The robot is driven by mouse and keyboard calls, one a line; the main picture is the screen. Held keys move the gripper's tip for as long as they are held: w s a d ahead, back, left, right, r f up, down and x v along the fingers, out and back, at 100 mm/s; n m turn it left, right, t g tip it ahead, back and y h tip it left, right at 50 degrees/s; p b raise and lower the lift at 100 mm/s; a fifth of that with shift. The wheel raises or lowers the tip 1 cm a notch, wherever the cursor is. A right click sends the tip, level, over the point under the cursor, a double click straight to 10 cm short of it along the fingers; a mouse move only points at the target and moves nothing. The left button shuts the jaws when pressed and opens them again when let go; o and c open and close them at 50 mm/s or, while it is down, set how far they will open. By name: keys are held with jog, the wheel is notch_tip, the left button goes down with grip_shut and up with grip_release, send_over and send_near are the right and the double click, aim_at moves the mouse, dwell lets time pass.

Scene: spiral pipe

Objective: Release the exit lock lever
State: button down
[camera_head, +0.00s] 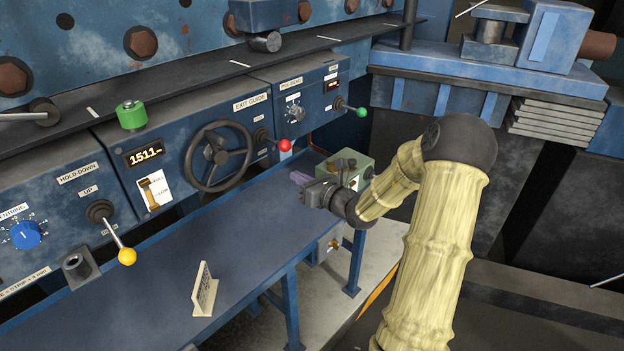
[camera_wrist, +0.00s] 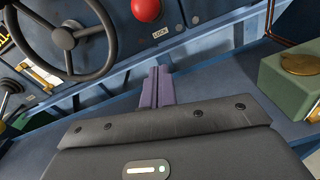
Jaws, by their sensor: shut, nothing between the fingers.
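The lever with a red ball knob (camera_head: 285,145) is on the blue panel just right of the handwheel, below the EXIT GUIDE label. In the wrist view its red ball (camera_wrist: 146,9) is at the top edge, cut off, with a LOCK label (camera_wrist: 160,33) beside it. My gripper (camera_head: 298,177) is over the blue bench, to the right of and lower than the red ball in the head view. Its purple fingers (camera_wrist: 157,87) are together and empty, apart from the ball. They point toward the panel's lower edge in the wrist view.
The black handwheel (camera_head: 217,156) is left of the red knob. A green-knobbed lever (camera_head: 361,112) is to its right. A green box (camera_head: 352,161) stands close beside my gripper. A yellow-knobbed lever (camera_head: 127,256) and a small sign (camera_head: 204,290) are farther left. The bench between is clear.

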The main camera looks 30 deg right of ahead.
jog(key=w+r+p, duration=0.3)
jog(key=shift+w+a+r, duration=0.2)
jog(key=shift+r, duration=0.05)
jog(key=shift+r, duration=0.1)
